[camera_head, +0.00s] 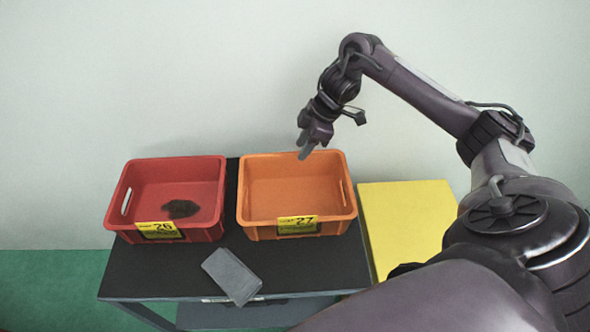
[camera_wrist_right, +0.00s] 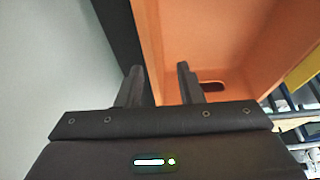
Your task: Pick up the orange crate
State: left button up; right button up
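The orange crate (camera_head: 297,225) stands on the dark table, right of the red crate. It has a yellow label reading 27 on its front and looks empty. My right gripper (camera_head: 307,150) is above the crate's back rim, pointing down. In the right wrist view my right gripper (camera_wrist_right: 157,80) is open, its two fingers apart with nothing held. The orange crate (camera_wrist_right: 205,45) fills the upper right there, with a dark handle slot by the right finger. I cannot tell whether the fingers touch the rim. My left gripper is not in view.
A red crate (camera_head: 213,187) labelled 26, holding a dark brown piece, stands close on the left. A grey block (camera_head: 232,276) lies on the table (camera_head: 180,275) in front. A yellow surface (camera_head: 408,215) is at the right. A pale wall rises behind.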

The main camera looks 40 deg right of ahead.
aim_at(293, 154)
jog(key=x, duration=0.4)
jog(key=w+x, duration=0.1)
jog(key=x, duration=0.2)
jog(key=shift+a+r, duration=0.1)
jog(key=shift+a, duration=0.2)
grip_shut()
jog(key=shift+w, duration=0.1)
